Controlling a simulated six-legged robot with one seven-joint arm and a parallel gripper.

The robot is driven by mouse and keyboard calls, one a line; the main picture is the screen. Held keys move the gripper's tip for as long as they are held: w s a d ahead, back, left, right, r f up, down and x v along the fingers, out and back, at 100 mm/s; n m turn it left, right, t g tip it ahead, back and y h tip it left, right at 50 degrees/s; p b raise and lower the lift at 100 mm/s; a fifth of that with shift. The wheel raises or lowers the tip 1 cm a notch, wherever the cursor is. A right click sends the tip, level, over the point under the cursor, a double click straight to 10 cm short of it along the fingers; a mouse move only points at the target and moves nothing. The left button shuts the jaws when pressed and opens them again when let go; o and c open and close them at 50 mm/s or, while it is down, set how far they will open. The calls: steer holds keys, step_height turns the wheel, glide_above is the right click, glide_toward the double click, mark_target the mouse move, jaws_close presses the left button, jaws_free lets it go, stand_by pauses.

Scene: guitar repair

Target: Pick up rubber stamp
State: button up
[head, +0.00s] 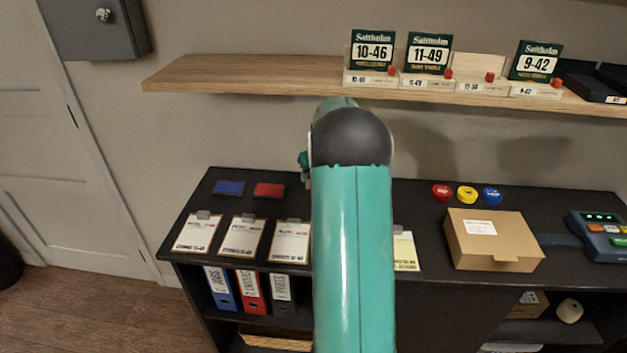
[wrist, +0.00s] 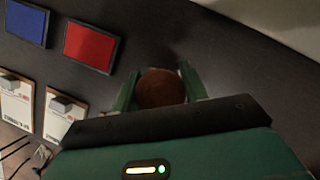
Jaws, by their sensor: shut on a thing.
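In the wrist view, my gripper (wrist: 160,84) is shut on a round reddish-brown knob, which looks like the handle of the rubber stamp (wrist: 160,90). The green fingers stand on both sides of it, and the stamp's lower part is hidden. The dark cabinet top lies beneath; I cannot tell whether the stamp touches it. In the head view, my teal arm covers the middle of the cabinet and hides the stamp and most of my gripper.
A blue pad (head: 229,188) and a red pad (head: 269,190) lie left of my arm, with clipboards (head: 241,236) in front. Right of it are round tins (head: 467,195), a cardboard box (head: 492,240) and a keypad device (head: 603,236). A wooden shelf (head: 250,75) with number packs hangs above.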

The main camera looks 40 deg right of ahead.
steer(key=s+a+r, duration=0.9)
steer(key=shift+s+a, duration=0.15)
steer(key=shift+s, duration=0.2)
steer(key=shift+o, duration=0.6)
steer(key=shift+r, duration=0.1)
